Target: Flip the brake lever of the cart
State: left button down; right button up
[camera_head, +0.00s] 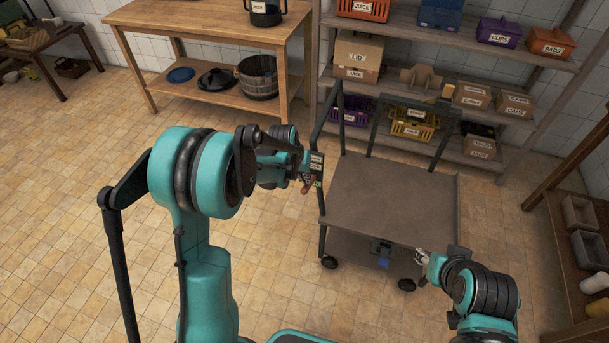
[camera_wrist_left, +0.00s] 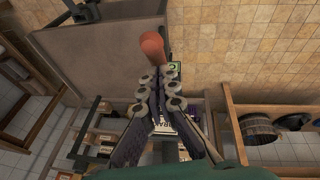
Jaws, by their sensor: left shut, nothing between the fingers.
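The cart (camera_head: 390,195) has a flat brown deck, dark posts and black wheels, and stands right of centre in the head view. Its deck (camera_wrist_left: 100,45) fills the upper left of the wrist view. A red-orange lever knob (camera_head: 305,189) is at the cart's left side, by a small labelled plate (camera_head: 316,166). The knob (camera_wrist_left: 152,44) also shows just beyond my left fingertips. My left gripper (camera_wrist_left: 160,78) is shut and empty, close to the knob; I cannot tell whether they touch. My right gripper (camera_head: 422,258) is by the cart's front right corner; its jaw state is unclear.
A shelf rack (camera_head: 470,40) with labelled bins and boxes stands behind the cart. A wooden table (camera_head: 205,20) with a basket (camera_head: 258,78) below is at the back. Another shelf (camera_head: 565,250) stands at the right. The tiled floor left of the cart is clear.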

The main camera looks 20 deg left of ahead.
pick_arm(q)
jog(key=shift+s+f, duration=0.1)
jog(key=shift+s+f+b, duration=0.45)
jog(key=shift+f+b, duration=0.1)
jog(key=shift+b, duration=0.1)
jog(key=s+f+b, duration=0.1)
jog(key=s+f+t+b, duration=0.1)
jog(key=f+b, duration=0.1)
jog(key=shift+f+t, duration=0.1)
jog(key=shift+t, duration=0.2)
jog(key=f+b, duration=0.4)
jog(key=f, duration=0.1)
jog(key=shift+s+b, duration=0.35)
jog(key=shift+s, duration=0.05)
jog(key=shift+s, duration=0.1)
